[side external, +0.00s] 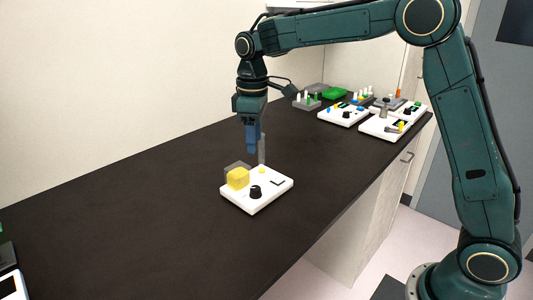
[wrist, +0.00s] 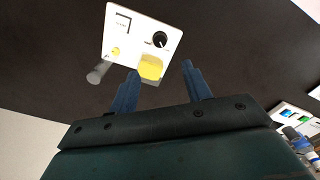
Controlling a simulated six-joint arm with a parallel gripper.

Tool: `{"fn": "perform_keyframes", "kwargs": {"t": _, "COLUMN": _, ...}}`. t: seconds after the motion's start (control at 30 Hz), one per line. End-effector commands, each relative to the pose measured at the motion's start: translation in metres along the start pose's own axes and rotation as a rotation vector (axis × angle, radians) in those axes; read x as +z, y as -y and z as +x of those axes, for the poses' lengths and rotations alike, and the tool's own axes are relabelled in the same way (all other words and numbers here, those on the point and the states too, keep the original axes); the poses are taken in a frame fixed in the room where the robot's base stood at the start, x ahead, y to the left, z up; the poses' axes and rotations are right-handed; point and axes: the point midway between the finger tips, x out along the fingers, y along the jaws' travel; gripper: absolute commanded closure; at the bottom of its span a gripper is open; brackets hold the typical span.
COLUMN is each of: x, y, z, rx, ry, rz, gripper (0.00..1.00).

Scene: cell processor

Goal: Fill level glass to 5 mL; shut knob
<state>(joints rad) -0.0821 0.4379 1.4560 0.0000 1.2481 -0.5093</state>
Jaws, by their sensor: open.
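A white panel (side external: 268,195) lies on the dark bench and also shows in the wrist view (wrist: 137,18). It carries a black knob (side external: 256,192), also in the wrist view (wrist: 159,39), and a clear tank with yellow contents (side external: 237,179), also in the wrist view (wrist: 151,67). The clear upright level glass (side external: 262,148) stands at the panel's back edge and shows as a grey cylinder in the wrist view (wrist: 97,73). Its level is unreadable. My gripper (side external: 252,153) is open and empty above the panel's back side, its fingers apart in the wrist view (wrist: 160,69).
A small yellow spot (wrist: 116,51) and a black L-shaped mark (wrist: 123,21) are on the panel. Other white panels (side external: 343,116) (side external: 388,126) and a grey rack (side external: 307,102) stand at the far right end. The bench (side external: 130,225) left of the panel is clear.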

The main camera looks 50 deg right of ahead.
Motion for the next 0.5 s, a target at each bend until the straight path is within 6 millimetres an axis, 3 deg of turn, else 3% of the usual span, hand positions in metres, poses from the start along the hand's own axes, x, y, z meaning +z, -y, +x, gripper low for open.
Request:
{"fn": "perform_keyframes", "kwargs": {"t": 0.27, "x": 0.000, "y": 0.000, "z": 0.004, "rx": -0.001, "ry": 0.002, "rz": 0.000, "gripper": 0.51}}
{"fn": "perform_keyframes", "kwargs": {"t": 0.5, "x": 0.001, "y": 0.000, "z": 0.023, "rx": -0.001, "ry": 0.002, "rz": 0.001, "gripper": 0.51}}
